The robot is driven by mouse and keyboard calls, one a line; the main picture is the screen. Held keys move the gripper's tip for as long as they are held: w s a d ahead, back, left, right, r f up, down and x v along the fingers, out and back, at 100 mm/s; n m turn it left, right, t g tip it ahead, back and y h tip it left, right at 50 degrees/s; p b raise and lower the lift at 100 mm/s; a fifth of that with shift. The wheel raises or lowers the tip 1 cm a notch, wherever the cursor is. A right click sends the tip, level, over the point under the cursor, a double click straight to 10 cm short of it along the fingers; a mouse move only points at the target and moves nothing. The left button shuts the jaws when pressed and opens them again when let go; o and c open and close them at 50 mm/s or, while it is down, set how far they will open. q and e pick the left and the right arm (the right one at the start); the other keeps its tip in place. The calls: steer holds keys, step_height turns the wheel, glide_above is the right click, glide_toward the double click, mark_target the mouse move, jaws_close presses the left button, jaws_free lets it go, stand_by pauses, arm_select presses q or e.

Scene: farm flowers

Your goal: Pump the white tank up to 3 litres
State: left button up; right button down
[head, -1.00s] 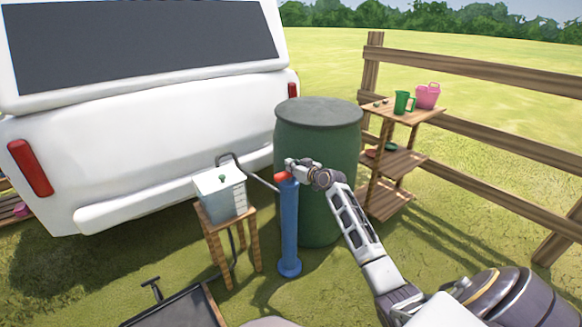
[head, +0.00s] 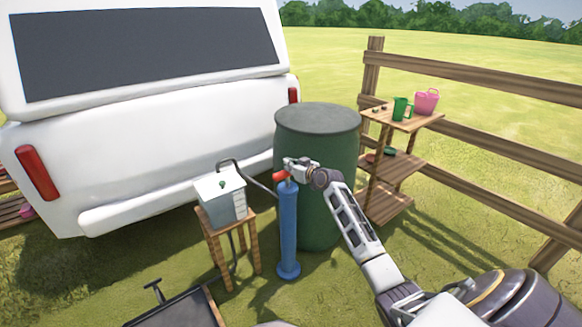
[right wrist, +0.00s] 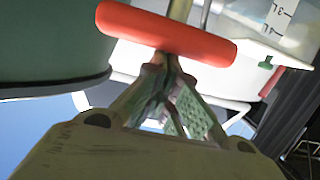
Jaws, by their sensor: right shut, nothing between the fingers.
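The white tank (head: 228,208) stands on a small wooden stand (head: 216,240), with a green knob on top and level marks on its side. Its marked side shows at upper right in the right wrist view (right wrist: 285,22); I cannot read the water level. The blue pump (head: 288,232) stands upright to its right, its red handle (head: 281,176) at the top. My right gripper (head: 289,164) is at the handle, shut and empty. In the right wrist view its closed fingertips (right wrist: 166,64) meet at the red handle (right wrist: 165,33); contact is unclear. My left gripper is out of view.
A green barrel (head: 345,142) stands close behind the pump. A dark hose (head: 257,178) arches between tank and pump. A white vehicle (head: 150,140) fills the left. A wooden shelf (head: 410,122) with a green jug and pink bucket stands by the fence at right.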

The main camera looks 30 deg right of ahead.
arm_select(q)
steer(key=p, duration=0.1)
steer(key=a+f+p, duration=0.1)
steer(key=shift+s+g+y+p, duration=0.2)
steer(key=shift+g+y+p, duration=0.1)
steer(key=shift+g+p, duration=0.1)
arm_select(e)
steer(key=v, duration=1)
steer(key=shift+r, duration=0.15)
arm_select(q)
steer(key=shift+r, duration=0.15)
arm_select(e)
steer(key=shift+d, duration=0.1)
stand_by(1.2)
